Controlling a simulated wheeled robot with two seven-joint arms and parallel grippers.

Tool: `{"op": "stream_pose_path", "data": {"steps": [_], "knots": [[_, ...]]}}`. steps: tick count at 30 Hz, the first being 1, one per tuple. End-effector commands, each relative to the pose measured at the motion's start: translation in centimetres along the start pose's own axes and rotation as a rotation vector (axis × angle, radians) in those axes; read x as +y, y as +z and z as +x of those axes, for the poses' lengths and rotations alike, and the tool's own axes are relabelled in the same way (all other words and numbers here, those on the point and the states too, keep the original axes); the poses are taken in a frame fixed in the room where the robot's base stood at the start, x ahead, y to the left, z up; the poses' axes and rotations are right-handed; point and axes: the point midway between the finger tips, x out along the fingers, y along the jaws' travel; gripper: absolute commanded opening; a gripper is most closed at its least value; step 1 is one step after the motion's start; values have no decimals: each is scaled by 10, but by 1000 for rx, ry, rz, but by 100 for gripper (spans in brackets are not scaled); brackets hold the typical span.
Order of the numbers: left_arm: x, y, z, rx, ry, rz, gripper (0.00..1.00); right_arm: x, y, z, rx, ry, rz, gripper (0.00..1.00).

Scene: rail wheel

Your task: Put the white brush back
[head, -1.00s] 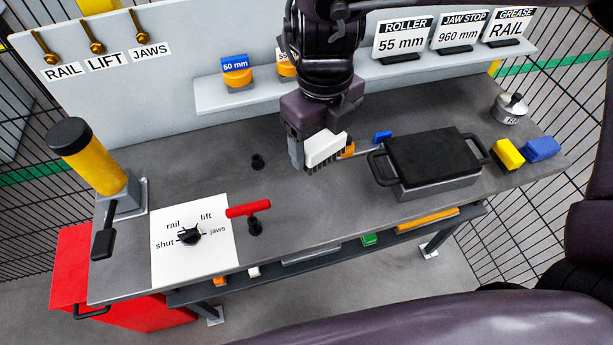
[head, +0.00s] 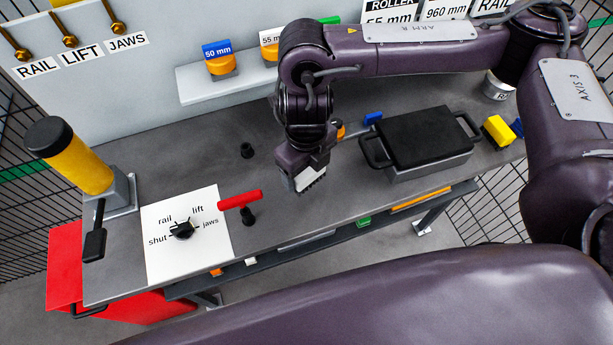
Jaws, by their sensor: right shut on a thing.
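My right gripper (head: 302,168) hangs over the middle of the grey bench, near its front edge, fingers pointing down. It is shut on the white brush (head: 311,178), whose pale block and dark bristles show below the fingers. The gripper hides part of the brush. I cannot tell whether the bristles touch the bench top. My left gripper is not in view.
A black-topped tray with handles (head: 425,140) stands right of the gripper, with a yellow block (head: 497,131) beyond it. A red-handled tool (head: 240,199) and a switch panel (head: 160,255) are to the left. A lower shelf (head: 325,242) holds several coloured items.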

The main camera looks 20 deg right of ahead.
Motion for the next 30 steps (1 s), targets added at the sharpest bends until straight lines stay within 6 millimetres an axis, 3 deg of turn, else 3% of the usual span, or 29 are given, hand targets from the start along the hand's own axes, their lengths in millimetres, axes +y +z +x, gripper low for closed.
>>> {"op": "stream_pose_path", "data": {"steps": [10,23,24,28,30], "knots": [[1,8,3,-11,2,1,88,0,0,37,2,1,2,51],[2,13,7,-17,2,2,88,0,0,44,0,-1,1,51],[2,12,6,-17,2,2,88,0,0,43,0,-1,1,75],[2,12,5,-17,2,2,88,0,0,43,0,-1,1,92],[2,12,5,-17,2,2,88,0,0,43,0,-1,1,94]]}}
